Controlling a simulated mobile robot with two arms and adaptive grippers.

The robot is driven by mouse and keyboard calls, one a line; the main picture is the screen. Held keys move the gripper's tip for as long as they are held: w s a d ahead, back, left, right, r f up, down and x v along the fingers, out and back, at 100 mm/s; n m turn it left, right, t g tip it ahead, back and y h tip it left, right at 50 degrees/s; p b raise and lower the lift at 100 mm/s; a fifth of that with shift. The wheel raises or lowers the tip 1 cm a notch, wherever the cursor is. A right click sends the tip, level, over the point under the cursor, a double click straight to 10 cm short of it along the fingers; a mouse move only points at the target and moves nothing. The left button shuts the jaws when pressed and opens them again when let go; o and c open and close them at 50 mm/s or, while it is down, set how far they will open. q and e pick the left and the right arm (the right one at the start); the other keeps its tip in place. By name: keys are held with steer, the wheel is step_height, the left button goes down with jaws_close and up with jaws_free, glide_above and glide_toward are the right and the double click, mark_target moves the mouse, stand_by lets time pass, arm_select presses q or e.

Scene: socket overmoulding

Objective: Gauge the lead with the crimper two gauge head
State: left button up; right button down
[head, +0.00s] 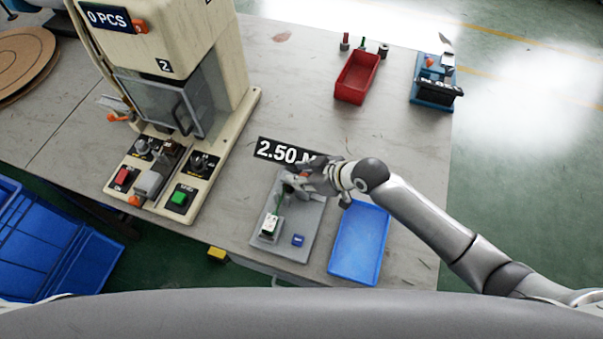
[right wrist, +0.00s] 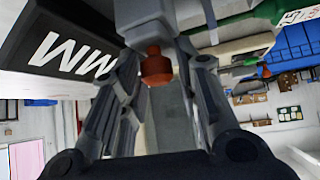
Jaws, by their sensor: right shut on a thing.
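The gauge fixture has a grey base plate (head: 285,235) near the front of the table, with a black display (head: 283,151) reading 2.50 behind it. My right gripper (head: 303,183) is over the far end of this plate. In the right wrist view an orange-red part (right wrist: 156,66) sits between the fingers, below a grey cylindrical piece, and the gripper is shut on it. I cannot make out a lead; it may be hidden by the gripper. The crimper two (head: 170,70) stands at the left, its counter (head: 108,18) reading 0 PCS. My left gripper is not in view.
A small white-and-green block (head: 271,226) and a blue button (head: 298,240) are on the plate. An empty blue tray (head: 358,243) lies right of it. A red bin (head: 357,78) and a blue device (head: 434,85) stand farther back. The table middle is clear.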

steer(key=d, duration=0.2)
steer(key=s+d, duration=0.1)
steer(key=d, duration=0.1)
steer(key=shift+d+f+p, duration=0.1)
steer(key=shift+d+p, duration=0.05)
steer(key=shift+p, duration=0.15)
steer(key=c, duration=1.3)
jaws_free()
steer(key=shift+s, duration=0.1)
steer(key=shift+o, duration=0.2)
steer(key=shift+d, duration=0.1)
steer(key=v, duration=1.2)
